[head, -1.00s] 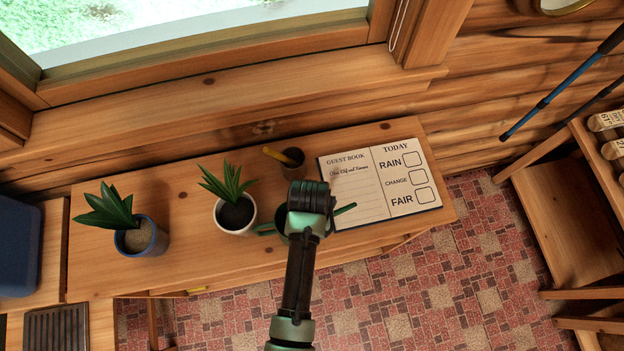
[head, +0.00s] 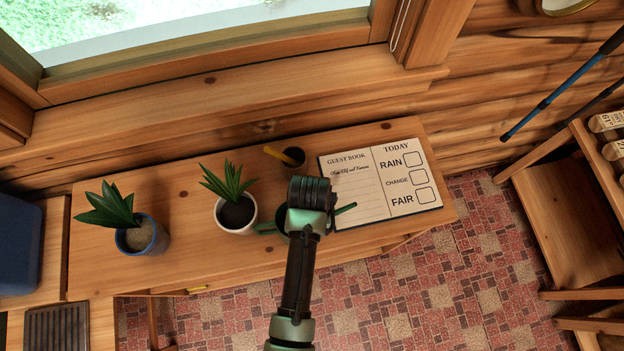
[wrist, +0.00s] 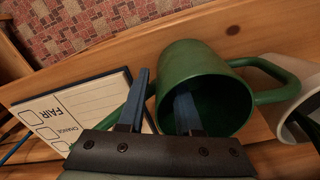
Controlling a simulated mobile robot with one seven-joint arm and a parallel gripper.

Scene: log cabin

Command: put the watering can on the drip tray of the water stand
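The green watering can (wrist: 196,75) stands on the wooden table; in the head view my arm covers most of it, and its spout (head: 346,208) and part of its handle show. In the wrist view my gripper (wrist: 163,80) is open over the can's near wall. One blue finger is outside the can and the other reaches into its mouth, with a gap between them. The drip tray (head: 57,328) is a dark slatted plate at the lower left of the head view, below a blue container (head: 20,245). It looks empty.
A white-potted plant (head: 236,214) stands close to the can's handle, and a blue-potted plant (head: 142,238) is farther left. A dark cup (head: 292,157) with a yellow item is behind the can. A guest book board (head: 380,182) lies to the right.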

